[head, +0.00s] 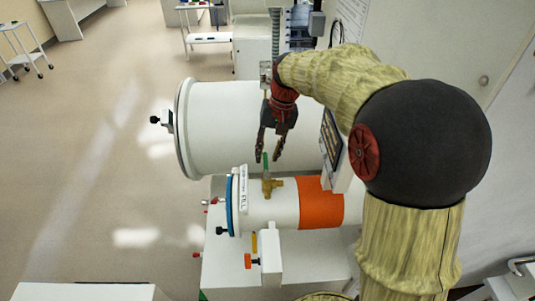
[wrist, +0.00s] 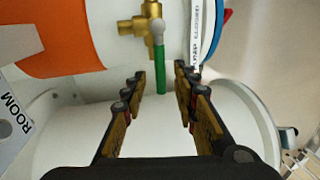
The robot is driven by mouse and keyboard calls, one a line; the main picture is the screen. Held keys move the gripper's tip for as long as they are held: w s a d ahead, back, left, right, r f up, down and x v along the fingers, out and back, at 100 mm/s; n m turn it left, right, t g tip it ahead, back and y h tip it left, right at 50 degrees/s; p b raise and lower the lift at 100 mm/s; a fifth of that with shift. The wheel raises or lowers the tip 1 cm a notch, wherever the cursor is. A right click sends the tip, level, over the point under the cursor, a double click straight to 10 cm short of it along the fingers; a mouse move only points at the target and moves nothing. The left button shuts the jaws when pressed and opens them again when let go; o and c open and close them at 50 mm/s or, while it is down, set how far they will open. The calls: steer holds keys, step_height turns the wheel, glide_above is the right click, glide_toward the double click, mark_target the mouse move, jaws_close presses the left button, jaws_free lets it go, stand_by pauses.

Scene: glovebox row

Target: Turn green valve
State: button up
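The green valve handle (head: 265,162) stands up from a brass valve body (head: 271,187) on top of the small white cylinder (head: 270,208). In the wrist view the green handle (wrist: 160,67) points from the brass body (wrist: 149,24) in between my fingers. My gripper (head: 268,158) is above the valve, fingers pointing down. The wrist view shows my gripper (wrist: 161,80) open, with one finger on each side of the handle and a gap on both sides. The fingertips reach about the handle's free part and do not seem to touch it.
A large white cylinder (head: 225,125) lies just behind the valve. The small cylinder has an orange band (head: 321,202) and a blue ring (head: 230,205). A panel (head: 334,145) stands right of my gripper. Open floor (head: 90,170) lies to the left.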

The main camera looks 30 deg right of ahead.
step_height(320, 180, up, 11)
steer(key=d, duration=0.2)
steer(key=shift+s, duration=0.45)
steer(key=shift+s+f, duration=0.1)
steer(key=shift+f, duration=0.05)
stand_by(0.4)
